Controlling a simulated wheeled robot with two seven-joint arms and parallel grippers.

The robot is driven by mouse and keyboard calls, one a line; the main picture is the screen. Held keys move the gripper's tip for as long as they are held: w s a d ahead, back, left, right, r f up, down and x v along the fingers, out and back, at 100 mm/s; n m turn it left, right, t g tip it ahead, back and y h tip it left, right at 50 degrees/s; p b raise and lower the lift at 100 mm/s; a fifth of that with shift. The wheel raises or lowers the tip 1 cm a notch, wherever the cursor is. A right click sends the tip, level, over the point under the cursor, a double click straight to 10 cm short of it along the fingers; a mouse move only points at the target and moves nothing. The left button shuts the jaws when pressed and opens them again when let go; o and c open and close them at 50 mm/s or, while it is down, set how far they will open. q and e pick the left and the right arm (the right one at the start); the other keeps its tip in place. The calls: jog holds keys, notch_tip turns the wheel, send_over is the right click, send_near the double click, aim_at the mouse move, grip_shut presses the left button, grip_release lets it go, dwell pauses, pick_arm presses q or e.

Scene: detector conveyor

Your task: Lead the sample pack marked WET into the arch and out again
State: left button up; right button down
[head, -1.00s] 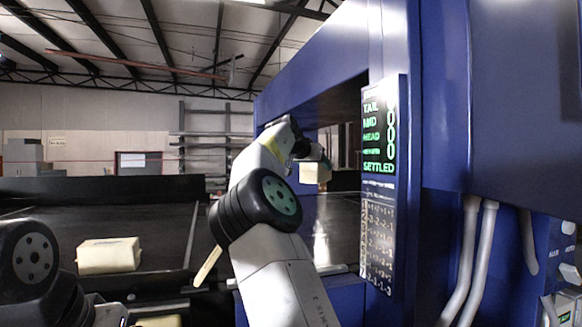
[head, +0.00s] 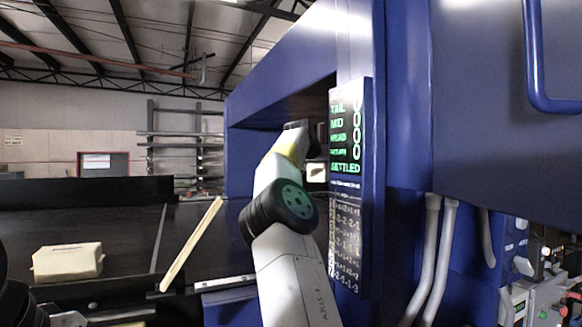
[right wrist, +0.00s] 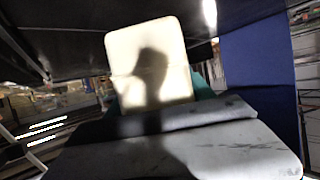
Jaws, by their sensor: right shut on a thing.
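My right arm reaches into the blue arch (head: 345,40). In the head view its hand is partly hidden behind the arch's display panel. My right gripper (right wrist: 150,105) is shut on a cream pack (right wrist: 150,55), which stands out beyond the grey gripper body with a dark shadow across its face. A small part of this pack (head: 316,173) also shows at the panel's edge. I can read no WET mark on it. A second cream pack (head: 67,262) lies on the black belt at left, outside the arch, with no readable mark. My left gripper is out of view.
The display panel (head: 345,185) shows green lines, SETTLED among them, with rings beside them. A pale stick (head: 190,245) slants up near the belt's front edge. Pale pipes (head: 437,255) run down the blue housing at right. The belt (head: 120,225) is bare around the second pack.

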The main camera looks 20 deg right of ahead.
jog(key=d, duration=0.3)
jog(key=shift+w+d, duration=0.1)
jog(key=shift+d, duration=0.2)
jog(key=s+a, duration=0.3)
jog(key=a, duration=3.6)
jog(key=shift+a, duration=0.4)
